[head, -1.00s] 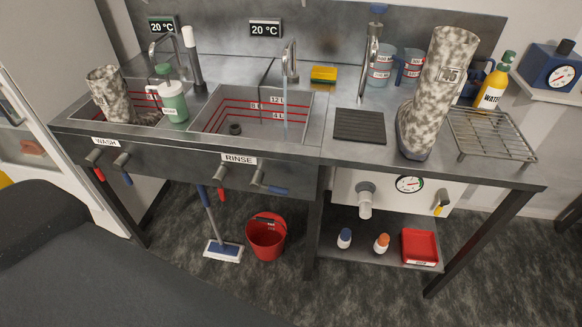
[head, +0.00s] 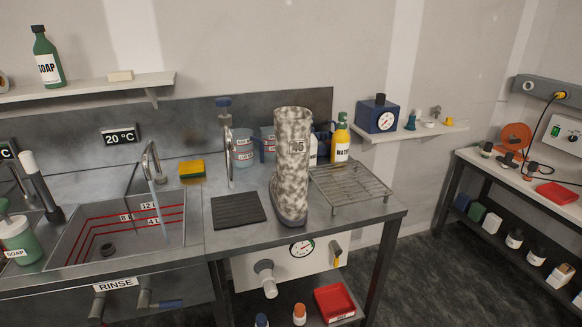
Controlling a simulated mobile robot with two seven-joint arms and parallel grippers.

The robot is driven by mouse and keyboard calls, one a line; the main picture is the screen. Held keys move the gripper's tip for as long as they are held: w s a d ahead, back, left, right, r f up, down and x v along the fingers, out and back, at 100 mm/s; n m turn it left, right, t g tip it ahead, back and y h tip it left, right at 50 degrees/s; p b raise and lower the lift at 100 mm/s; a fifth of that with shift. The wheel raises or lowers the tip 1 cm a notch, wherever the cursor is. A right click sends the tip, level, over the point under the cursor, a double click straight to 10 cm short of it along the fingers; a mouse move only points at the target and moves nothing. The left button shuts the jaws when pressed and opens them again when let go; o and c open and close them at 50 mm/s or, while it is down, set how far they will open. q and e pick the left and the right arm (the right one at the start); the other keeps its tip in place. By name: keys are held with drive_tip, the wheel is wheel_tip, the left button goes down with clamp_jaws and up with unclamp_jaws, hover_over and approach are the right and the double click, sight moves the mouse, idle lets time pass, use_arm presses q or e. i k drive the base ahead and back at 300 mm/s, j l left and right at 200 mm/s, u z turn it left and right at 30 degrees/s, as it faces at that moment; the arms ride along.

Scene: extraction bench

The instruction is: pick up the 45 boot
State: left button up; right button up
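The 45 boot (head: 292,165) is tall, mottled grey and cream, with a label reading 45 near its top. It stands upright on the steel bench, between the black ribbed mat and the wire rack, with its darker foot toward the front edge. Neither of my grippers shows in the head view.
The black mat (head: 238,209) lies left of the boot and the wire rack (head: 350,187) right of it. Behind stand a tall tap (head: 228,155), measuring jugs (head: 243,150) and a yellow bottle (head: 340,142). The rinse sink (head: 120,230) is at left. A wall shelf (head: 415,131) holds a blue timer (head: 378,117).

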sight(289, 187)
drive_tip(key=i+j+u, duration=0.15)
drive_tip(key=i+j, duration=0.25)
drive_tip(key=j, duration=0.15)
drive_tip(key=i+j+u, duration=0.15)
drive_tip(key=i+j, duration=0.25)
drive_tip(key=j, duration=0.1)
